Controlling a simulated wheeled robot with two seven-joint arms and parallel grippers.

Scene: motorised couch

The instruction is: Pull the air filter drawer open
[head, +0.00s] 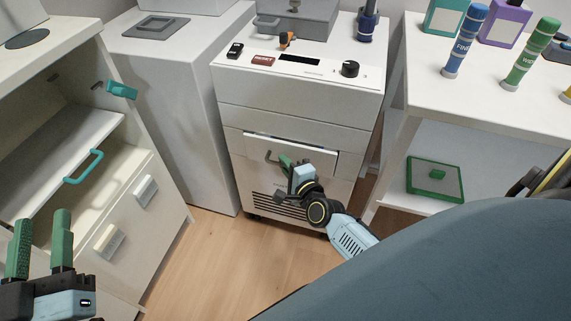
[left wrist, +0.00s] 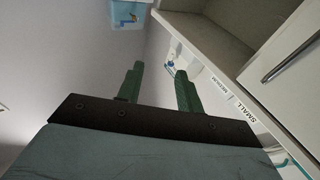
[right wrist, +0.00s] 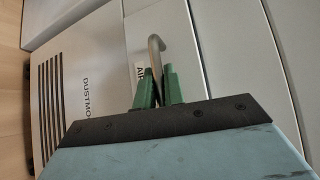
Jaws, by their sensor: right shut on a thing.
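The white dust machine (head: 300,115) stands in the middle of the head view. Its air filter drawer (head: 318,160) is in the lower half, with a thin gap along its top edge, so it sits slightly proud of the body. A metal bar handle (right wrist: 156,52) is on the drawer front beside a partly hidden "AIR" label (right wrist: 140,73). My right gripper (head: 286,161) is shut on this handle; its green fingers (right wrist: 159,82) close around it in the right wrist view. My left gripper (head: 42,238) is open and empty at the lower left, far from the drawer.
An open white cabinet (head: 85,130) with teal handles stands at the left. A white table (head: 425,110) with bottles and tubes stands at the right, with a green-framed filter (head: 435,180) on its lower shelf. Wood floor (head: 215,255) in front of the machine is clear.

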